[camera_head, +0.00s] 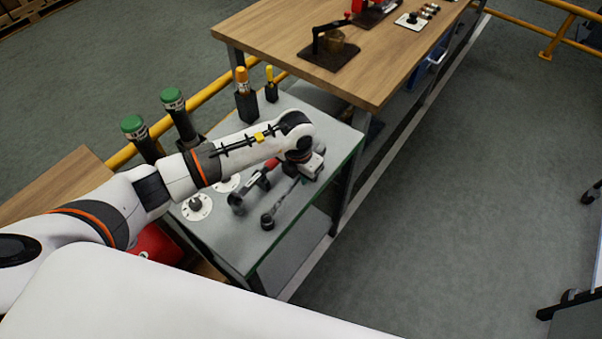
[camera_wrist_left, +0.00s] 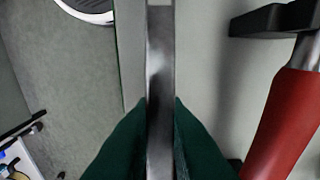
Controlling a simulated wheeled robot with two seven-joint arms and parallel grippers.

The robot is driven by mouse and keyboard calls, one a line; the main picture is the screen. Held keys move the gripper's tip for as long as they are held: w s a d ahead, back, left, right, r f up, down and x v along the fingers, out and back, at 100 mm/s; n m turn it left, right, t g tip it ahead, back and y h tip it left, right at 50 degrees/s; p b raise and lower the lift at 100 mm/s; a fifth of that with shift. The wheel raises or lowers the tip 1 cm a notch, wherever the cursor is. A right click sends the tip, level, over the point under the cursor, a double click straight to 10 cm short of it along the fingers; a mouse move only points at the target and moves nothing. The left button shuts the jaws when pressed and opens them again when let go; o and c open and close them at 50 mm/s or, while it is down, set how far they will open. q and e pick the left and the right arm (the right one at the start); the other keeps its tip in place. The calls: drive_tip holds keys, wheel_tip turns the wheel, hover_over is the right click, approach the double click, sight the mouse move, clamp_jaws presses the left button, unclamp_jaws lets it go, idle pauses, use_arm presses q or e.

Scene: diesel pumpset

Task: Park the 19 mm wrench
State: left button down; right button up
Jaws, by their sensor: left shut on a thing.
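The wrench, a grey metal bar, runs upright through the middle of the left wrist view (camera_wrist_left: 160,60). My left gripper (camera_wrist_left: 160,125) is shut on it, with a dark green fingertip on each side. In the head view the wrench (camera_head: 284,203) slants over the trolley's grey top, its rounded dark end toward the front edge. My left gripper (camera_head: 303,172) is at its other end, partly hidden by my wrist. I cannot tell whether the wrench touches the top. Its size mark is not readable. My right gripper is not in view.
A red-handled tool (camera_wrist_left: 285,125) lies close to the right of the wrench, near a black holder (camera_wrist_left: 270,20). Round white-based fixtures (camera_head: 196,207) and green-capped cylinders (camera_head: 172,99) stand to the left on the trolley (camera_head: 305,249). A wooden workbench (camera_head: 280,35) stands behind.

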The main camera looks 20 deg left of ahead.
use_arm(q)
drive_tip(key=shift+f+b, duration=0.65)
drive_tip(key=shift+f, duration=0.15)
drive_tip(key=c, duration=1.4)
unclamp_jaws()
drive_tip(key=shift+o, duration=0.2)
drive_tip(key=r, duration=0.4)
drive_tip(key=r+b, duration=0.1)
drive_tip(key=r, duration=0.3)
drive_tip(key=s+r, duration=0.1)
drive_tip(key=r, duration=0.3)
drive_tip(key=shift+a, duration=0.25)
